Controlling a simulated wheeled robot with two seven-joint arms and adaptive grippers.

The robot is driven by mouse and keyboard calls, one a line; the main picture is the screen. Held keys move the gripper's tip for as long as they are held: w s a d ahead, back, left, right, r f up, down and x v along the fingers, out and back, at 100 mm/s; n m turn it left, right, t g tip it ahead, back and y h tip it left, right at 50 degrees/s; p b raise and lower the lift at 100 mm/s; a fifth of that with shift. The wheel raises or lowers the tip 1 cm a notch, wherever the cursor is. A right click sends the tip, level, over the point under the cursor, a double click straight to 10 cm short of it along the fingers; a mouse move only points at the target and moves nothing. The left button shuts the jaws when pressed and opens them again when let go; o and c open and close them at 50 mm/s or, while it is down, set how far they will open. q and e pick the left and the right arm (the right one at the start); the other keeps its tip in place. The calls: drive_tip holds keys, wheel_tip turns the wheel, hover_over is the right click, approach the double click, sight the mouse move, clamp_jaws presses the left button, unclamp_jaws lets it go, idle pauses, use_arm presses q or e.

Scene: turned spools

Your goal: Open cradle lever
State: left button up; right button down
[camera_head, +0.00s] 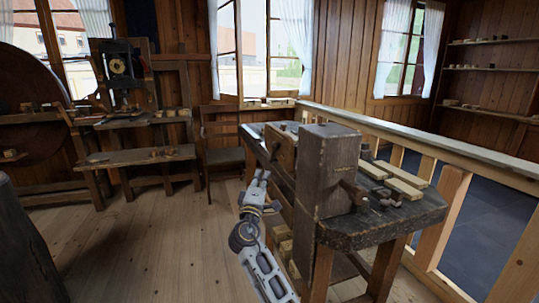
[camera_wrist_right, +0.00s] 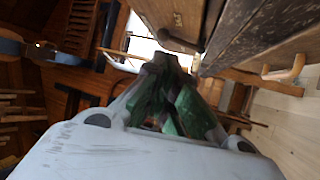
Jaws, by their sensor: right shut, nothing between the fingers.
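A dark wooden workbench lathe (camera_head: 400,222) stands right of centre in the head view, with a thick upright block (camera_head: 325,170) at its near end and a smaller brown block (camera_head: 283,148) behind it. I cannot tell for certain which part is the cradle lever. In the right wrist view a pale curved wooden handle (camera_wrist_right: 286,70) sticks out from the bench side, and a darker curved piece (camera_wrist_right: 178,42) lies near the fingertips. My right gripper (camera_head: 262,174) is shut and empty, left of the bench and apart from the upright block. My left gripper is out of view.
Pale wooden bars (camera_head: 400,182) lie on the bench top. A railing (camera_head: 440,150) runs behind and right of it. A wooden chair (camera_head: 222,140) stands beyond the gripper, and a work table (camera_head: 135,158) is farther left. The floor left of my arm is clear.

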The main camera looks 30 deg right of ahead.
sight(273, 153)
drive_tip(key=shift+w, duration=0.1)
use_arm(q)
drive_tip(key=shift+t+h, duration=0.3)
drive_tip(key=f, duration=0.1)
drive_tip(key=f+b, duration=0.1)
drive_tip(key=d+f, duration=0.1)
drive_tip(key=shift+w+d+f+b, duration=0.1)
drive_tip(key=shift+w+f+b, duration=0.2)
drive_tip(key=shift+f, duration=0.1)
use_arm(e)
drive_tip(key=x, duration=1.4)
use_arm(q)
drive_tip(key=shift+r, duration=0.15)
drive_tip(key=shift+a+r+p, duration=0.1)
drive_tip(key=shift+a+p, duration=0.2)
drive_tip(key=shift+p, duration=0.05)
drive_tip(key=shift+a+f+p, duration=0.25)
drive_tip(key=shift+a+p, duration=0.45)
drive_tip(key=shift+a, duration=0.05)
use_arm(e)
drive_tip(key=shift+w+d+r, duration=0.1)
